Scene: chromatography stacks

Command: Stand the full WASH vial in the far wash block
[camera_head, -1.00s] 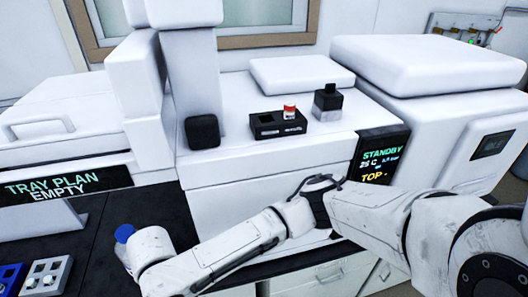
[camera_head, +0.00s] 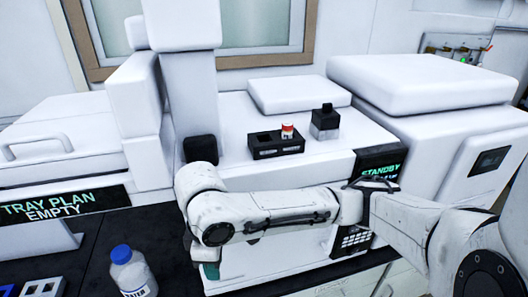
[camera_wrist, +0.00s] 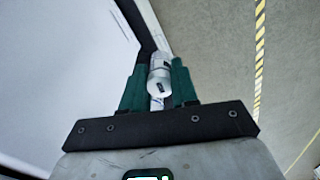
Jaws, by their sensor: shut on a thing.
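My gripper (camera_wrist: 158,88) has green fingers and is shut on a small clear-and-white vial (camera_wrist: 160,78) in the wrist view. The vial's label cannot be read. In the head view the gripper hangs low in front of the white instrument, mostly hidden by my arm; a green part shows at its lower left. A black block (camera_head: 265,151), seemingly the wash block, sits on the instrument's top ledge. A red-and-white vial (camera_head: 288,131) stands in its right side; a dark opening shows on the left. The held vial is apart from the block.
A dark square bottle-like unit (camera_head: 325,122) stands right of the block. A white column (camera_head: 192,90) rises to its left. A blue-capped bottle (camera_head: 130,272) and a grey rack (camera_head: 42,288) are on the dark bench. A STANDBY screen (camera_head: 380,170) is at the instrument's front right corner.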

